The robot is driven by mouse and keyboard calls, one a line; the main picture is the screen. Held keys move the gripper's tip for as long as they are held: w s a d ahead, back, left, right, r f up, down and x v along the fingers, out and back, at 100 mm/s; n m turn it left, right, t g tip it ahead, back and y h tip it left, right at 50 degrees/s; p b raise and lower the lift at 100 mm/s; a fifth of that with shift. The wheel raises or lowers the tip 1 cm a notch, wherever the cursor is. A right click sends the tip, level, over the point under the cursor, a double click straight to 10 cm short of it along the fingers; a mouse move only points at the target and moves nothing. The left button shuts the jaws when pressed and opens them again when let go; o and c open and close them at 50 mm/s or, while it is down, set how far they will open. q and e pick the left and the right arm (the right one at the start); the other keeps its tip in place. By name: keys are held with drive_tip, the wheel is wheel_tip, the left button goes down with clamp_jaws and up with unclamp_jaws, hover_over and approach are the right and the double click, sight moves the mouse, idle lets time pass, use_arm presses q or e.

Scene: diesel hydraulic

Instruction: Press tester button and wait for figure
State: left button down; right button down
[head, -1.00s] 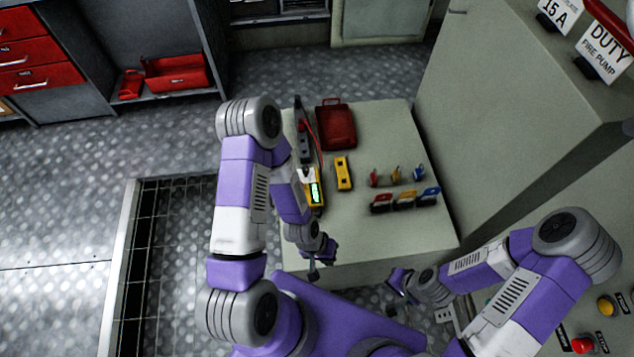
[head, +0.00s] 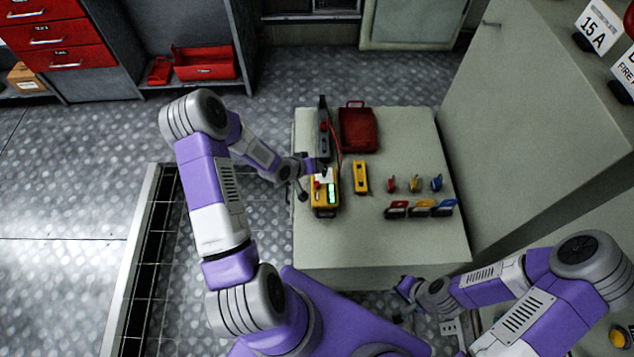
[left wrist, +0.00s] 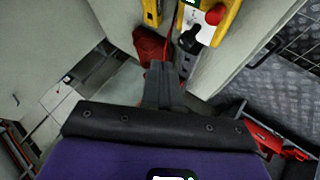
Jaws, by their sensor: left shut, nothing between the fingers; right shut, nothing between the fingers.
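The yellow tester (head: 325,206) lies near the left edge of the bench top, with a lit green display (head: 332,194). Its figures are too small to read. A red button (left wrist: 214,15) shows on the tester's white face in the left wrist view. My left gripper (head: 322,170) is shut and empty at the tester's far end, partly covering it. In the left wrist view its dark fingers (left wrist: 162,82) point towards the tester, apart from the red button. Whether they touch anything is unclear. My right gripper (head: 402,300) is shut and empty, low at the bench's front.
On the bench (head: 290,240) are a grey-black tool (head: 324,130) with a red lead, a red case (head: 358,128), a smaller yellow device (head: 360,177), and several coloured tags and padlocks (head: 420,208). A tall cabinet (head: 530,110) stands right. The bench front is clear.

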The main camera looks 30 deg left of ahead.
sight(315, 184)
use_arm(q)
drive_tip(key=shift+w+a+r, duration=0.15)
drive_tip(key=shift+a+r, duration=0.05)
drive_tip(key=shift+a, duration=0.2)
drive_tip(key=shift+f, duration=0.15)
wheel_tip(315, 184, down, 9)
drive_tip(key=b, duration=0.7)
drive_tip(key=shift+r, duration=0.2)
idle(1.5)
drive_tip(key=shift+f+b, duration=0.35)
drive_tip(key=shift+f, duration=0.1)
drive_tip(key=shift+f+b, duration=0.4)
drive_tip(key=shift+f, duration=0.1)
idle(0.5)
drive_tip(key=shift+r, duration=0.1)
drive_tip(key=shift+r+p, duration=0.75)
drive_tip(key=shift+r, duration=0.15)
